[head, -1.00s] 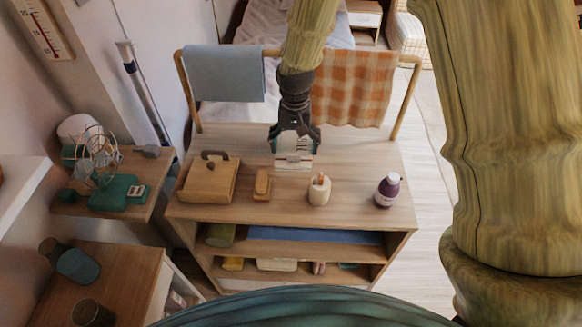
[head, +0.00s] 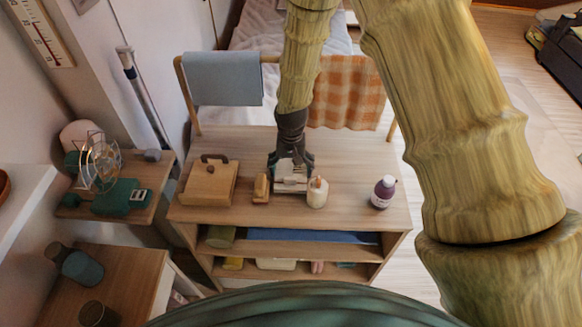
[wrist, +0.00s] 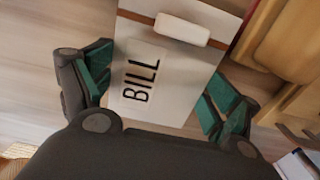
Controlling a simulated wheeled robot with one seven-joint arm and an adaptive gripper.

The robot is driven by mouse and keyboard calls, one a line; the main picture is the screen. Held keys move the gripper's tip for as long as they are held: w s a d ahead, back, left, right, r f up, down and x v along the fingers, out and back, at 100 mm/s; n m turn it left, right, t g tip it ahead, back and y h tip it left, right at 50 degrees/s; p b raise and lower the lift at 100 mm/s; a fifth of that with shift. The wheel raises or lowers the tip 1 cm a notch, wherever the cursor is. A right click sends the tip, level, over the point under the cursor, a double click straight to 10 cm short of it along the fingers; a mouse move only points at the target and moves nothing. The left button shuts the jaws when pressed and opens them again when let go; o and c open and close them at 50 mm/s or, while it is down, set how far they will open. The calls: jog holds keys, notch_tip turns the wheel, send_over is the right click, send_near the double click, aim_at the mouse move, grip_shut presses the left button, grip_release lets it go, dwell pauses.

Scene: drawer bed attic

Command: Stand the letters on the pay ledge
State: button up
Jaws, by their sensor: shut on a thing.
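A white card or packet marked "BILL" (wrist: 150,75) sits between the green-padded fingers of my gripper (wrist: 160,90). A pale rounded bar (wrist: 182,29) lies across its far part. In the head view my gripper (head: 290,170) points down, shut on this white bill (head: 291,187), low over the middle of the wooden desk top (head: 345,190). I cannot tell whether its lower edge touches the desk. A small wooden piece (head: 261,188) stands close to its left. No ledge is clearly identifiable as the pay ledge.
A cream pump bottle (head: 317,193) stands close right of the bill, with a purple bottle (head: 384,191) farther right. A wooden box (head: 209,184) stands at the left. A rail with blue (head: 224,78) and orange checked (head: 345,92) cloths rises behind.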

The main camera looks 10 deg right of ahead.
jog(key=shift+f, duration=0.25)
jog(key=shift+f, duration=0.15)
jog(key=o, duration=1.1)
jog(key=shift+r, duration=0.25)
